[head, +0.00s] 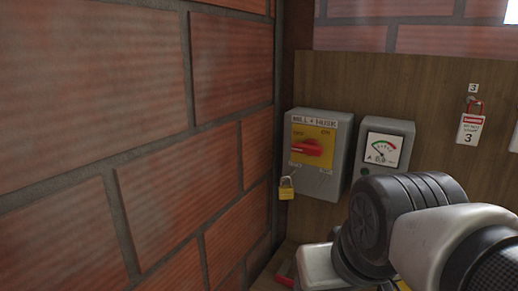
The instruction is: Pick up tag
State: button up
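A white tag with a red header and a "3" (470,129) hangs from a red padlock shackle (475,105) on a hook under a small "3" label, on the wooden panel at right. My arm crosses the lower right, with a dark ribbed wrist left of and below the tag, apart from it. A pale grey block at the wrist's lower left may be part of my gripper. No fingertips show, so I cannot tell its opening or whether it holds anything.
A grey switch box (339,175) has a red handle (307,147) on a yellow plate and a brass padlock (287,188) at its lower left. A gauge box (382,147) adjoins it. A brick wall (140,140) fills the left. A small red object (286,272) lies low, partly hidden.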

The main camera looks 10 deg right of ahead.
aim_at(471, 127)
jog(key=z, duration=1.35)
